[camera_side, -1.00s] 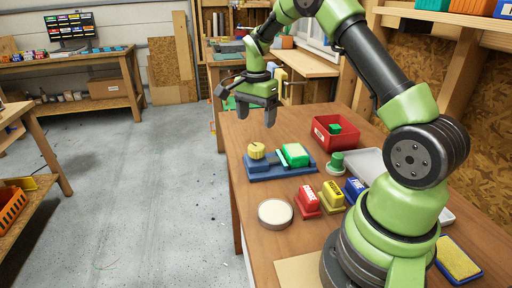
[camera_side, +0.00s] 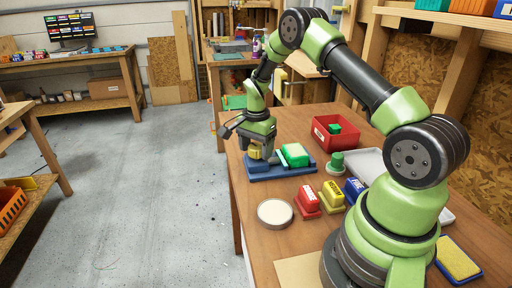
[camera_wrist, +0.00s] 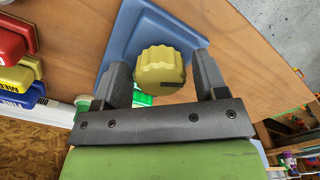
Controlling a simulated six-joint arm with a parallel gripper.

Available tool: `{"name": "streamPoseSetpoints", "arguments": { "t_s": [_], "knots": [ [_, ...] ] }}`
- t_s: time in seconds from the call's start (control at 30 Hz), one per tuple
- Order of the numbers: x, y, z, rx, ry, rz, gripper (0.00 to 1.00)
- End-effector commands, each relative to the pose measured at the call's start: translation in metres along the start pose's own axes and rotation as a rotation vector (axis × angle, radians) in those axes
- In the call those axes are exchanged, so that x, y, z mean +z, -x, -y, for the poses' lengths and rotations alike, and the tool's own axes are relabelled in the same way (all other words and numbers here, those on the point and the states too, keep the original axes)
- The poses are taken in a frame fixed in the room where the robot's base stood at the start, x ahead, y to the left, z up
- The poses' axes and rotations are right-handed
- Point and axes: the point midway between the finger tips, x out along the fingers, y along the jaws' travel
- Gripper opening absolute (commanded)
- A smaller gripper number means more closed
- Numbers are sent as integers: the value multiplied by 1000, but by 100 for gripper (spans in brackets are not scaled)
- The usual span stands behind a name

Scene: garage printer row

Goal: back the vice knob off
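The vice is a blue base (camera_side: 283,172) on the wooden bench, with a green block (camera_side: 296,154) on its right part. Its yellow ribbed knob (camera_side: 255,152) is at the left end, partly hidden by my gripper in the side view. My gripper (camera_side: 258,152) points down over the knob. In the wrist view the yellow knob (camera_wrist: 160,67) lies between the two dark fingers of my gripper (camera_wrist: 163,78), with a gap showing on each side. The fingers are open. A dark mark shows on the knob's top.
A red bin (camera_side: 335,134) with a green item inside stands behind the vice. A green stamp (camera_side: 337,163), a red stamp (camera_side: 307,199), a yellow stamp (camera_side: 331,196) and a blue stamp (camera_side: 354,190) stand to the right. A round pale-topped disc (camera_side: 275,213) lies in front.

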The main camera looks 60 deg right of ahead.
Motion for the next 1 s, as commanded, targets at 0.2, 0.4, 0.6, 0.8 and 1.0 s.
{"name": "streamPoseSetpoints", "arguments": {
  "t_s": [0.2, 0.4, 0.6, 0.8, 1.0],
  "knots": [
    [0, 0, 0, 0, 0, 0, 25],
    [0, 0, 0, 0, 14, 0, 26],
    [0, 0, 0, 1, 84, 0, 26],
    [0, 0, -1, 1, 226, 1, 26],
    [0, 1, -1, 1, 413, 1, 26]
  ]
}}
